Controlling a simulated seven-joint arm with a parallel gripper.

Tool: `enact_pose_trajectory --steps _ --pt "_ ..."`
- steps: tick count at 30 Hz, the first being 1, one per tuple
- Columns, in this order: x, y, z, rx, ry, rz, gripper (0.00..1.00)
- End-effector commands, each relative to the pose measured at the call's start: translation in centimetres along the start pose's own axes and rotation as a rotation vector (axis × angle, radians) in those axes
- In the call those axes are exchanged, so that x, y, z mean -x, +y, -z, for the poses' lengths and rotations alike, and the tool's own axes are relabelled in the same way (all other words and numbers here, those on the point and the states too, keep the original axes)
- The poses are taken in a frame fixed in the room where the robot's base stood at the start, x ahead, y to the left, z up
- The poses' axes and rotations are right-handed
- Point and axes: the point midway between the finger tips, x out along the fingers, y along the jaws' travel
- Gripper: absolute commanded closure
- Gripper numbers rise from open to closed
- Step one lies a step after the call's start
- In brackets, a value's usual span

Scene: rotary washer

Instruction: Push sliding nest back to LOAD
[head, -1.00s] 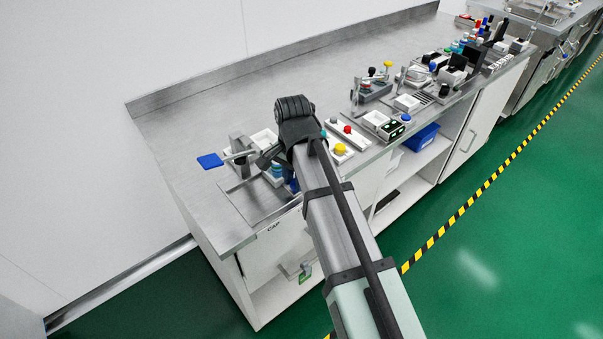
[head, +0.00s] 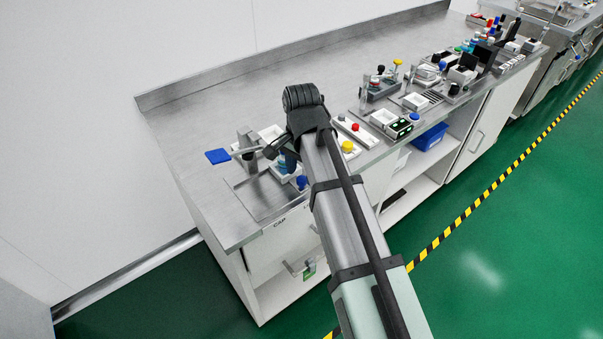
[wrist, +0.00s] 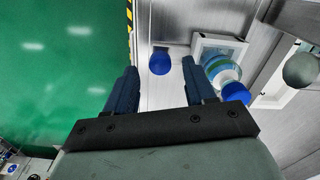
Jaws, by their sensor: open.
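A small blue knob (head: 302,182) is at the bench's front edge by the CAP label. In the wrist view the blue knob (wrist: 160,63) is between the tips of my open gripper (wrist: 159,70); I cannot tell if they touch. A round blue-and-teal piece (wrist: 222,72) with a blue end stands on a white square frame (wrist: 206,42), just right of the right finger. I cannot tell for sure which part is the sliding nest. In the head view my arm hides most of the gripper; one dark blue finger (head: 291,159) shows.
A button panel with a red button (head: 355,127) and a yellow button (head: 347,146) is to the right. The bench (head: 200,140) is clear at the far left.

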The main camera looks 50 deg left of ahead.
Motion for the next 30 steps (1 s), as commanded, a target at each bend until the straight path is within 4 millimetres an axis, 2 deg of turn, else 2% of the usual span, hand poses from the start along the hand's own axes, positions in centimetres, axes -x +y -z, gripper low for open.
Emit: enact_pose_trajectory --steps 12,18,24,30 --pt "7.2 -0.1 0.1 0.0 0.001 0.002 0.46" --pt "10.0 -0.1 0.1 0.0 0.001 0.002 0.46" --pt "11.6 -0.1 0.0 0.0 0.0 0.001 0.46" --pt "12.0 0.0 0.0 0.0 0.0 0.001 0.46"
